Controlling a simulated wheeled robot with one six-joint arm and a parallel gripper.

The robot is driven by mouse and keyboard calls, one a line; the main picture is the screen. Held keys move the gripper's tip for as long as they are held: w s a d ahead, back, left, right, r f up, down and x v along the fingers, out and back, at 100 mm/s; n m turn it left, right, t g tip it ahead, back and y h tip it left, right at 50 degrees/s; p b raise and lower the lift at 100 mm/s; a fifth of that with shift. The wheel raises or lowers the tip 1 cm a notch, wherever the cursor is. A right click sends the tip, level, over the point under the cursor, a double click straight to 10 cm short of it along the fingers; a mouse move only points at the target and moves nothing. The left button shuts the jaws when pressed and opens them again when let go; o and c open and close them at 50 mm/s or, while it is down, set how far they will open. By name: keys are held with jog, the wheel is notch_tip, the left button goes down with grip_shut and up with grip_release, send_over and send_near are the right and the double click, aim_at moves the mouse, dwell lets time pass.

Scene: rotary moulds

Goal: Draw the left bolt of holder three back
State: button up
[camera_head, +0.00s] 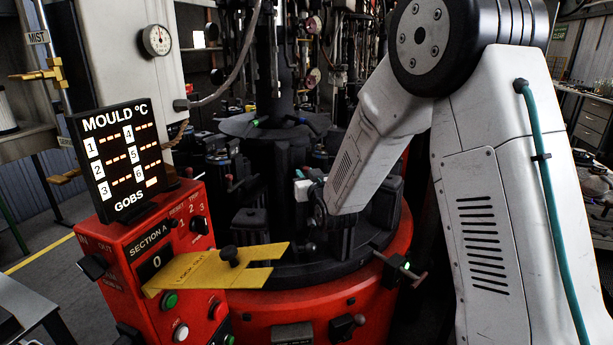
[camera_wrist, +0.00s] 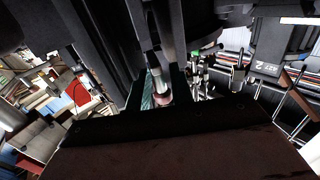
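In the wrist view, the dark fingers of my gripper (camera_wrist: 160,92) stand apart. A pale metal rod with a pinkish collar (camera_wrist: 163,98) shows between them. It may be a bolt, but I cannot tell whether the fingers touch it or which holder it belongs to. In the head view, my arm comes down from the upper right to the dark mould machine (camera_head: 270,168). My gripper's fingertips are hidden there behind the wrist and dark parts. No number three is legible on a holder, so I cannot pick out holder three or its left bolt.
A red control box (camera_head: 150,262) with a yellow lockout plate (camera_head: 215,270) stands at the front left. A mould temperature display (camera_head: 118,160) sits on it. A red round base (camera_head: 330,305) surrounds the machine. Dark upright parts crowd around my gripper. A dark numbered block (camera_wrist: 268,67) is at right in the wrist view.

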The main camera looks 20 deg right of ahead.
grip_shut()
jog(key=s, duration=0.3)
jog(key=shift+a, duration=0.3)
jog(key=shift+s, duration=0.1)
jog(key=shift+o, duration=1.2)
grip_release()
jog(key=shift+s+a+r, duration=0.1)
jog(key=s, duration=0.7)
jog(key=shift+s, duration=0.4)
